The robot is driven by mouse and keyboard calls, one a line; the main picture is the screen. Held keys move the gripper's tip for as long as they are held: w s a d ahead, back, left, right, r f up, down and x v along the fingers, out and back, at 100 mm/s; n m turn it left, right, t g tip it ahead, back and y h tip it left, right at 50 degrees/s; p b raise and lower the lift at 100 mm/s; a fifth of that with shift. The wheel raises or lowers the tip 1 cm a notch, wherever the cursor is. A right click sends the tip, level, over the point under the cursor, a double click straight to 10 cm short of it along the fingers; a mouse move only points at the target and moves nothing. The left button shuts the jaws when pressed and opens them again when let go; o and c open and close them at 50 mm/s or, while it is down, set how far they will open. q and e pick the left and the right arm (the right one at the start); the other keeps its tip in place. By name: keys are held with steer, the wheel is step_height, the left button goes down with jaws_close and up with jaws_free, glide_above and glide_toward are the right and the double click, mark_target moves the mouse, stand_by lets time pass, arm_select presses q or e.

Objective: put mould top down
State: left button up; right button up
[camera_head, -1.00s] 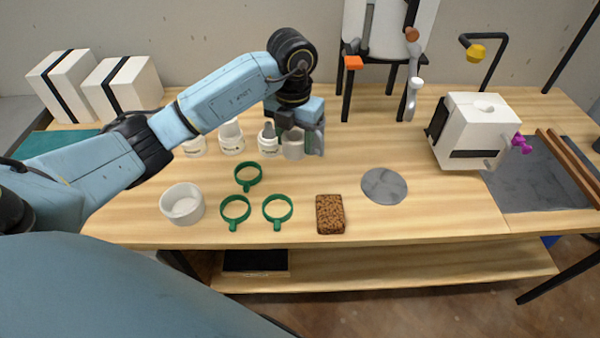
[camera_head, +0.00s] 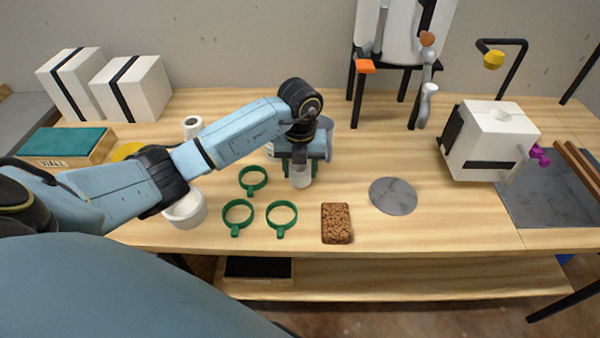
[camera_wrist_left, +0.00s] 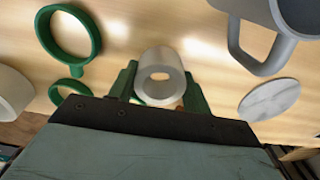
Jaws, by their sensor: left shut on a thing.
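My left gripper (camera_head: 301,168) is shut on a small white hollow cylinder (camera_head: 300,179). In the left wrist view the cylinder (camera_wrist_left: 155,92) sits between the green fingers, its round opening facing the camera. The gripper points down over the table behind the green rings; whether the cylinder touches the wood I cannot tell. A white block with a black band and a hole in its top (camera_head: 492,138) stands at the right. Two more white banded blocks, one left (camera_head: 62,85) and one right of it (camera_head: 148,88), stand at the back left. Which piece is the mould top is unclear. My right gripper is not seen.
Green rings with handles (camera_head: 282,216) and a brown speckled slab (camera_head: 336,224) lie in front. A grey disc (camera_head: 393,196) lies right of them. A white bowl (camera_head: 184,211) is partly behind my arm. A grey handled vessel (camera_wrist_left: 300,14) stands close to the gripper.

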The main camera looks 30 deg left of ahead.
arm_select(q)
steer(key=shift+f, duration=0.7)
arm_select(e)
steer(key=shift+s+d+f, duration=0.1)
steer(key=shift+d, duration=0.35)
arm_select(q)
steer(key=shift+f, duration=0.1)
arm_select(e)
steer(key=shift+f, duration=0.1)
arm_select(q)
steer(key=o, duration=1)
steer(key=shift+r, duration=0.25)
step_height(320, 180, up, 12)
steer(key=shift+f+p, duration=0.15)
steer(key=shift+p, duration=0.55)
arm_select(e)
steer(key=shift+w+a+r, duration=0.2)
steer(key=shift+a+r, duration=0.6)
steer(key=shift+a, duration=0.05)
